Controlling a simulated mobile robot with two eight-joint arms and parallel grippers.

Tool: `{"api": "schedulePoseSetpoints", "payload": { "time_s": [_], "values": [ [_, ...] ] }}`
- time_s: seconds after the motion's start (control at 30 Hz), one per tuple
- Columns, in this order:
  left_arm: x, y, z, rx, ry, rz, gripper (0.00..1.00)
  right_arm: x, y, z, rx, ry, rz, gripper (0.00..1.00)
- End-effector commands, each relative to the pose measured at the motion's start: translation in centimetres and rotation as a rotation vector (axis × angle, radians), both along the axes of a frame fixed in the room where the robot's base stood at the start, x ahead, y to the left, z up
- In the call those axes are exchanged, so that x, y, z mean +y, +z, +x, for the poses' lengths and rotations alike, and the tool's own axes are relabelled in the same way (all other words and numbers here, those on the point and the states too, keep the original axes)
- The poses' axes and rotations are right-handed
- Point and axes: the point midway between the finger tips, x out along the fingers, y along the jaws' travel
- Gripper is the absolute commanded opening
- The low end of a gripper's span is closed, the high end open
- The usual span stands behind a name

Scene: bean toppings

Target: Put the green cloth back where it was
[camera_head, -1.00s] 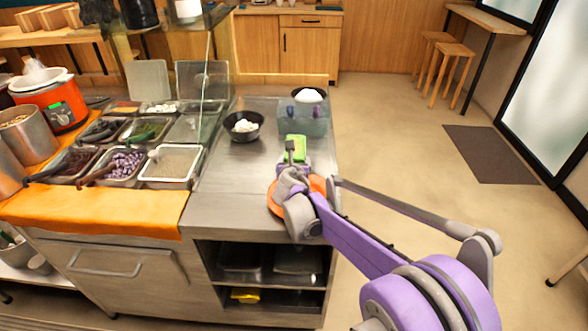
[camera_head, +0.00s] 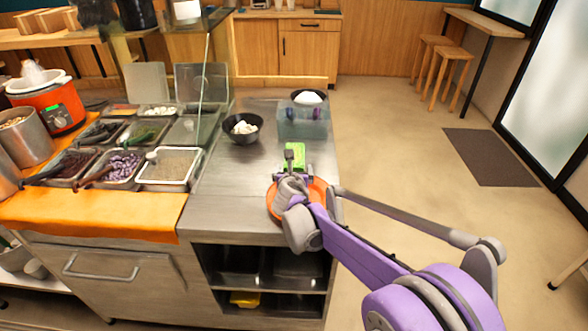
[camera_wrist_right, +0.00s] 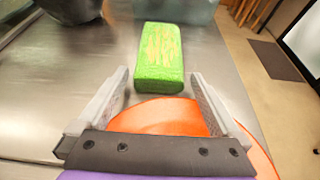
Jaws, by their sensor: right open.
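The green cloth (camera_head: 294,155) is a folded block with a yellowish patterned top. It lies on the steel counter (camera_head: 228,198), just beyond an orange round plate (camera_head: 318,190). In the right wrist view the cloth (camera_wrist_right: 159,60) sits ahead of my right gripper (camera_wrist_right: 159,85). The fingers are apart with nothing between them, above the plate (camera_wrist_right: 165,117), and the cloth is just past the fingertips. In the head view my right gripper (camera_head: 293,172) hides part of the plate. My left gripper is not in view.
A black bowl with white pieces (camera_head: 243,128) stands left of the cloth. A clear bin (camera_head: 303,124) is behind it, with another bowl at its back. Topping trays and a glass guard (camera_head: 207,75) are at left. The counter's right edge is close.

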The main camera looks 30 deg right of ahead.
Motion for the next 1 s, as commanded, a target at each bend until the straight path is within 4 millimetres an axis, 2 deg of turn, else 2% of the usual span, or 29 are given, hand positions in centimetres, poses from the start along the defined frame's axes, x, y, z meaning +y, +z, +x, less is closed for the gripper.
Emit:
{"api": "schedulePoseSetpoints", "payload": {
  "time_s": [0.3,0.5,0.7,1.0],
  "values": [
    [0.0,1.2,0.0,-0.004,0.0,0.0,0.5,3.3,2.7,-5.3,-0.001,0.003,0.001,1.0],
    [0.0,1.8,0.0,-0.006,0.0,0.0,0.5,4.9,3.9,-7.9,0.0,0.002,0.001,1.0],
    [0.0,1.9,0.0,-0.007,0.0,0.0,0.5,5.4,4.3,-8.9,0.0,0.0,0.0,1.0],
    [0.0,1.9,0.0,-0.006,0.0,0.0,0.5,5.4,4.3,-8.9,0.0,0.0,0.0,1.0]
  ]
}}
